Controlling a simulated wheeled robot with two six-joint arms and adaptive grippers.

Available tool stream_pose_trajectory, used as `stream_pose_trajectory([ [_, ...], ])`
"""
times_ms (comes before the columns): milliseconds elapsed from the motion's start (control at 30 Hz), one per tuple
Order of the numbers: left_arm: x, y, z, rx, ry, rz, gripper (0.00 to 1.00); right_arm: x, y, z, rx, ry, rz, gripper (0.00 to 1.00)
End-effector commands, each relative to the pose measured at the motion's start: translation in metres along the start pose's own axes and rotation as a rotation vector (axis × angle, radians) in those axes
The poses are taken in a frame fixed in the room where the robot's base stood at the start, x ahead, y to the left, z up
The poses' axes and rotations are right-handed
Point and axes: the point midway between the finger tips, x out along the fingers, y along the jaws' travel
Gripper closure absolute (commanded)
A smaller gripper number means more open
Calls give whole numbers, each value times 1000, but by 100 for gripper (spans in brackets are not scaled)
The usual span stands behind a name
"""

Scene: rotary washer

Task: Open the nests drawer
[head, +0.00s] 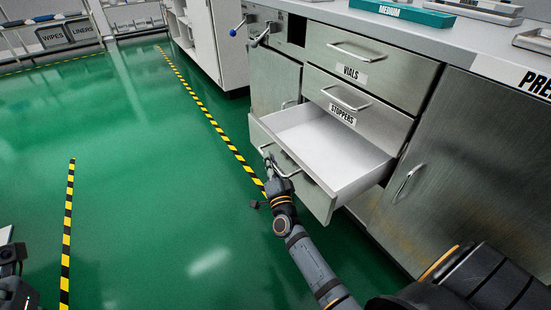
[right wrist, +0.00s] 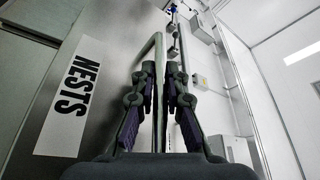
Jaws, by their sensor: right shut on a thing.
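The nests drawer (head: 325,150) is the lowest drawer in the steel cabinet and stands pulled well out, its white inside empty. Its NESTS label (right wrist: 72,100) shows on the front in the right wrist view. My right gripper (head: 271,166) is shut on the drawer's bar handle (right wrist: 158,65), with the bar between its purple-padded fingers. In the head view the gripper hides part of the handle. My left gripper (head: 10,262) shows only in part at the left edge, away from the cabinet; its fingers cannot be made out.
The vials drawer (head: 375,68) and the stoppers drawer (head: 365,98) above are closed. A steel cabinet door (head: 450,160) is shut on the right. The counter (head: 480,40) holds a teal tray (head: 402,13). The green floor (head: 150,160) left of the drawer is clear.

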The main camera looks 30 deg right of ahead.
Motion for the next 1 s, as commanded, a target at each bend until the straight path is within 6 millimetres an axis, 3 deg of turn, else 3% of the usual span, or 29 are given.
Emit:
stream_pose_trajectory([
  [467, 0, 0, 0, 1, -2, -2, 100, -2, -2, 4, 0, 1, 2, 100],
  [500, 0, 0, 0, 1, -2, -2, 100, -2, -2, 4, 0, 1, 2, 83],
  [633, 0, 0, 0, 1, -2, -2, 100, -2, -2, 4, 0, 1, 2, 66],
  [1000, -1, 0, 1, 1, -7, -2, 100, -8, -2, 4, 0, 0, 2, 64],
])
